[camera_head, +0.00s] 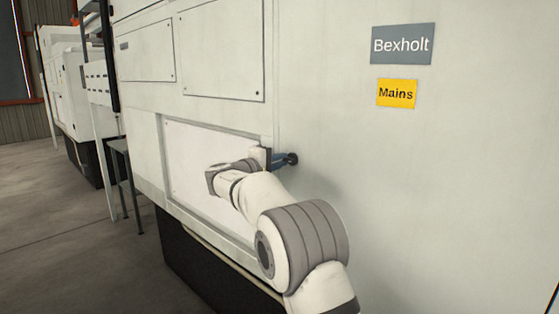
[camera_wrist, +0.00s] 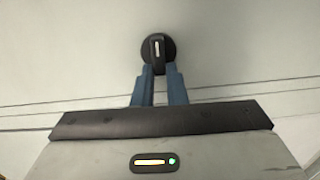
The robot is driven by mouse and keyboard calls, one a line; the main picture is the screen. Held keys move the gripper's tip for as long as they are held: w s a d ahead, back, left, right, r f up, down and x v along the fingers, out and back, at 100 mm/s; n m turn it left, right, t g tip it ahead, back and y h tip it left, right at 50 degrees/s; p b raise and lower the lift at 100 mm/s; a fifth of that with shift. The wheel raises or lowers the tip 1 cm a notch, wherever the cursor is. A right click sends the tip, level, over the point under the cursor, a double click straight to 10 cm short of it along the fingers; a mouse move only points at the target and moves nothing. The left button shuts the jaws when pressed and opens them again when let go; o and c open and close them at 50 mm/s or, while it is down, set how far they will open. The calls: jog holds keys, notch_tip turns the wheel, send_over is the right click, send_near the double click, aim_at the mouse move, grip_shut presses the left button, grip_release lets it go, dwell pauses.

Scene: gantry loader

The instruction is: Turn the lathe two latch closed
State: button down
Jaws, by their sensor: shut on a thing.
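The latch is a small round black knob on the white machine panel, with a raised grip bar and a pale mark. It shows in the head view (camera_head: 293,159) and at the top middle of the wrist view (camera_wrist: 157,44). The bar runs up and down in the wrist view. My gripper (camera_head: 284,160) reaches the latch from the left in the head view. Its blue fingers (camera_wrist: 159,72) are shut on the lower end of the bar in the wrist view. The fingertips partly cover that end.
The white machine wall (camera_head: 330,120) fills much of the head view, with a "Bexholt" sign (camera_head: 403,44) and a yellow "Mains" label (camera_head: 397,93) upper right. A flat access panel (camera_head: 190,150) lies left of the latch. Open floor (camera_head: 50,230) shows at the left.

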jog(key=shift+n, duration=0.3)
jog(key=c, duration=1.5)
grip_release()
jog(key=shift+f, duration=0.1)
jog(key=shift+o, duration=0.2)
jog(key=b+v, duration=0.1)
jog(key=v, duration=0.6)
jog(key=shift+s+a+b, duration=0.25)
jog(key=shift+a+b, duration=0.05)
